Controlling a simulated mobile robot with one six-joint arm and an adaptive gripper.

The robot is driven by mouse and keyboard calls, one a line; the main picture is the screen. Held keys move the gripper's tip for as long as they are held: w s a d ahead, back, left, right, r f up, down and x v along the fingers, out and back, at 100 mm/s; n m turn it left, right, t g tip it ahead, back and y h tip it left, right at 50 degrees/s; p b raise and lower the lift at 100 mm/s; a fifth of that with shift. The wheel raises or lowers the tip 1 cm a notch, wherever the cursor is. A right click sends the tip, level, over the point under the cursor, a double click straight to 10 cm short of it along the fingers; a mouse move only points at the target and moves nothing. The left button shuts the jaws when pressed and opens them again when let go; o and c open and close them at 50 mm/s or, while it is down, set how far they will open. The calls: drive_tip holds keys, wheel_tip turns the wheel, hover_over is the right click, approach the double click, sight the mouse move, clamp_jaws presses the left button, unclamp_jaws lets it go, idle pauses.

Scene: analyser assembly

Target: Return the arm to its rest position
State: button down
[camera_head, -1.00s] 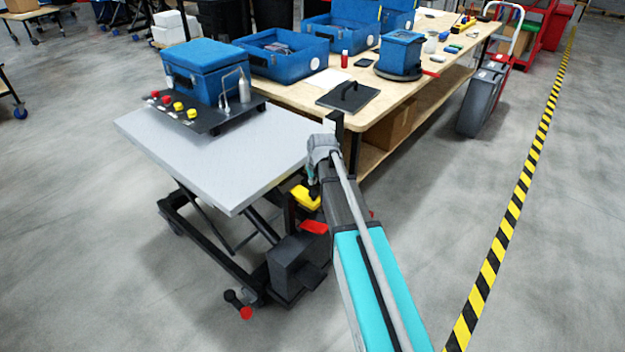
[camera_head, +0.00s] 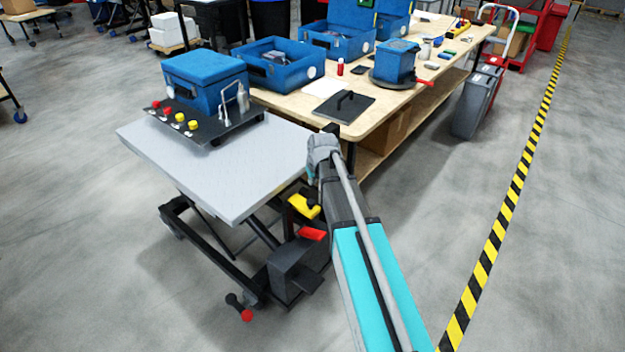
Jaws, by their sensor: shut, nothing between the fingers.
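My arm reaches up from the bottom of the view, with a turquoise and grey link and a grey wrist joint beside the right edge of the grey lift table (camera_head: 215,180). Only a small dark part of my gripper (camera_head: 331,129) shows past the wrist, near the front edge of the wooden workbench (camera_head: 305,106). It is shut and holds nothing. The fingers are mostly hidden behind the wrist.
A blue analyser box (camera_head: 205,80) stands on a black base plate on the lift table. Blue open bins (camera_head: 277,66) and a black plate with a handle (camera_head: 345,106) lie on the workbench.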

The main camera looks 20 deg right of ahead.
idle(0.4)
drive_tip(key=s+a+r+g+p, duration=0.1)
drive_tip(key=s+r+p, duration=0.2)
drive_tip(key=s, duration=0.4)
drive_tip(key=s+a+r+m+g+p, duration=0.1)
drive_tip(key=s+r+p, duration=0.3)
drive_tip(key=s, duration=0.4)
drive_tip(key=s+a+r+g+p, duration=0.2)
drive_tip(key=s+r+p, duration=0.2)
drive_tip(key=s, duration=0.3)
drive_tip(key=shift+s+a+m+h+p, duration=0.15)
drive_tip(key=shift+m+h+p, duration=0.15)
drive_tip(key=shift+m+p, duration=0.15)
